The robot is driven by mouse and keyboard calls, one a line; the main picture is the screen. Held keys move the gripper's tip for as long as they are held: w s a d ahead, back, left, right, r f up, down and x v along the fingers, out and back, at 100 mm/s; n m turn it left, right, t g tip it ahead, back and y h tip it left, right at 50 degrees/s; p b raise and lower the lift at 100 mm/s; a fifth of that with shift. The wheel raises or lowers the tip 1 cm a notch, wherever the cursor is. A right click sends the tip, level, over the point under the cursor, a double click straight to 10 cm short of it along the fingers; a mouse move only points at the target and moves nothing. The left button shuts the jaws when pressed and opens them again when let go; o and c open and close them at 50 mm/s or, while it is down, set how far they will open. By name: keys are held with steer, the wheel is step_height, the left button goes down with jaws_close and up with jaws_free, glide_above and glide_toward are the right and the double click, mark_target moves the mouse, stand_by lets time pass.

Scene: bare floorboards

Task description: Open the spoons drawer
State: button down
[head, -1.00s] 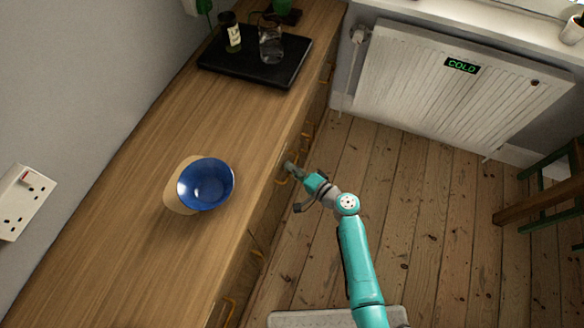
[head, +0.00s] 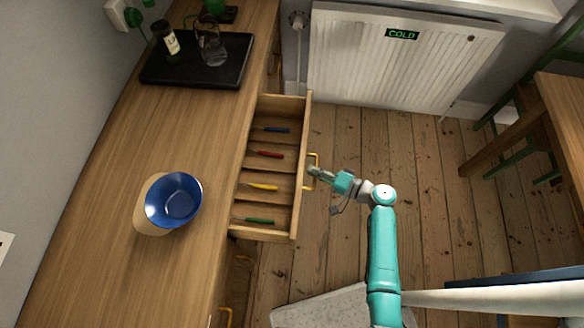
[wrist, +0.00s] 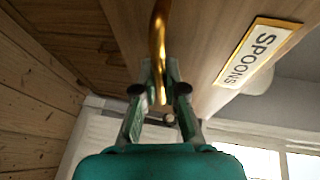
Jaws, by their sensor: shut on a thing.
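The spoons drawer (head: 298,209) stands pulled out from the wooden counter in the head view. Inside it are divided compartments with a blue, a red, a yellow and a green item. Its front carries a brass handle (head: 315,160), and in the wrist view a label reading SPOONS (wrist: 258,52) shows on the drawer front. My gripper (head: 313,173) is at the handle. In the wrist view my gripper (wrist: 160,85) has its fingers on either side of the brass handle (wrist: 158,40), shut on it.
A blue bowl (head: 173,200) on a round board sits on the counter. A black tray (head: 195,72) with a jar (head: 166,38) and a glass jug (head: 211,48) is farther back. A radiator (head: 395,62) stands at the wall. A wooden table (head: 565,120) is at right. Floor beyond the drawer is clear.

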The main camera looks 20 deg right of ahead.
steer(key=s+d, duration=0.3)
steer(key=d, duration=0.5)
steer(key=shift+s, duration=0.15)
steer(key=c, duration=1.2)
jaws_free()
steer(key=shift+d, duration=0.1)
steer(key=v, duration=1.2)
